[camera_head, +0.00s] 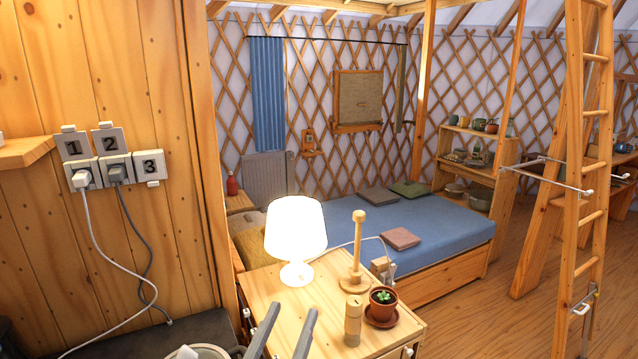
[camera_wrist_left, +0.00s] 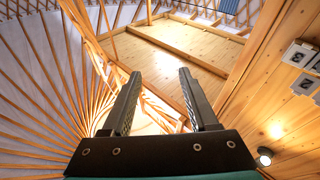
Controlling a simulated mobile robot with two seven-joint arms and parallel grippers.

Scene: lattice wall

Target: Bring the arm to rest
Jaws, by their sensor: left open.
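My left gripper (camera_head: 290,318) shows at the bottom edge of the head view, in front of the wooden cabinet (camera_head: 240,288) with the lit lamp. Its two grey fingers point up and stand apart, with nothing between them. In the left wrist view the gripper (camera_wrist_left: 159,72) is also open and empty. Beyond its fingers are the lattice, the roof poles and a wooden panel. My right gripper is in neither view.
On the cabinet stand a white lamp (camera_head: 296,232), a wooden stand (camera_head: 355,255), a wooden cylinder (camera_head: 353,320) and a potted plant (camera_head: 382,304). Numbered sockets (camera_head: 115,170) with plugged cords are on the left wall. A bed (camera_head: 430,232) and ladder (camera_head: 590,180) stand beyond.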

